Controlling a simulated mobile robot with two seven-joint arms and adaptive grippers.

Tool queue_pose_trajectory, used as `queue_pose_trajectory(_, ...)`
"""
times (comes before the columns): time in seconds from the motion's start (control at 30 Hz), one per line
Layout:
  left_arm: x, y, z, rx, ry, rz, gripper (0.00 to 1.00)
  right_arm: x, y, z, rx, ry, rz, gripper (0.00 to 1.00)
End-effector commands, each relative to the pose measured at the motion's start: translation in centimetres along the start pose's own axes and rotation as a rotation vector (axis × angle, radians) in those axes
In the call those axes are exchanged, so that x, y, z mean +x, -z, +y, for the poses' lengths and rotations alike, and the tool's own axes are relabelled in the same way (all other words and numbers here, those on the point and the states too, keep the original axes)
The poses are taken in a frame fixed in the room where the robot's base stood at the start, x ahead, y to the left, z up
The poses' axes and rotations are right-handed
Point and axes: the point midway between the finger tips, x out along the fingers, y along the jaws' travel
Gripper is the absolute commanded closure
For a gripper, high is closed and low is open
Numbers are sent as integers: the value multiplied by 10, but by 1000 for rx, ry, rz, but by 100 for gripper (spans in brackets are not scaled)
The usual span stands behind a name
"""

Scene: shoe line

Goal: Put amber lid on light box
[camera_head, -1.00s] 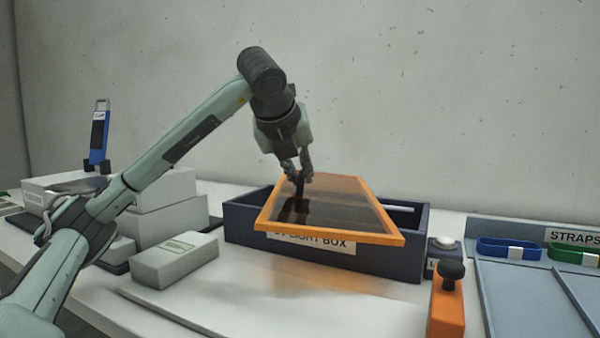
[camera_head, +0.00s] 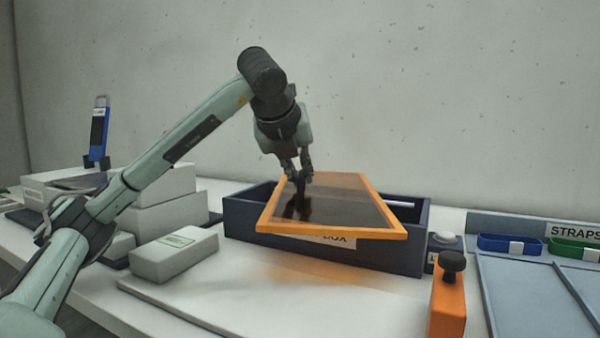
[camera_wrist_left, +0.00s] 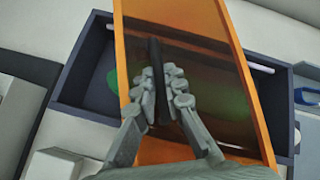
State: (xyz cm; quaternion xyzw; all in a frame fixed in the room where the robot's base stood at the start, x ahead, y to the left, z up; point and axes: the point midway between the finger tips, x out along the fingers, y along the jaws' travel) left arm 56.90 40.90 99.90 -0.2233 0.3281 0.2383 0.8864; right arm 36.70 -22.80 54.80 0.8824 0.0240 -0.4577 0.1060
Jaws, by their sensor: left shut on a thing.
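The amber lid, an orange frame around a dark see-through pane, (camera_head: 345,232) is held above the dark blue light box (camera_head: 405,262). It is tilted and turned relative to the box, and its near edge overhangs the box's front wall, partly covering the label. My left gripper (camera_head: 299,180) is shut on the lid's dark upright handle, left of the lid's middle. In the left wrist view the fingers (camera_wrist_left: 163,95) clasp the black handle, and the lid's orange frame (camera_wrist_left: 250,90) lies askew across the box (camera_wrist_left: 70,85). My right gripper is not in view.
White boxes (camera_head: 175,255) stand left of the light box, with a blue device (camera_head: 99,135) behind. An orange block with a black knob (camera_head: 449,300) is at the front right. A grey tray with blue and green straps (camera_head: 508,245) lies far right.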

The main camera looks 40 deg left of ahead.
Motion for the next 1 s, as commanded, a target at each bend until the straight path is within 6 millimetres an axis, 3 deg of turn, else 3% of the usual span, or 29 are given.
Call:
queue_pose_trajectory(0.93, 13, 15, 4, 7, -8, 12, 100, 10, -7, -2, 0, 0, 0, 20)
queue_pose_trajectory(0.97, 13, 15, 4, 7, -8, 13, 89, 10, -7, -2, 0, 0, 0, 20)
queue_pose_trajectory(1.0, 13, 15, 4, 8, -7, 13, 84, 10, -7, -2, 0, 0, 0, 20)
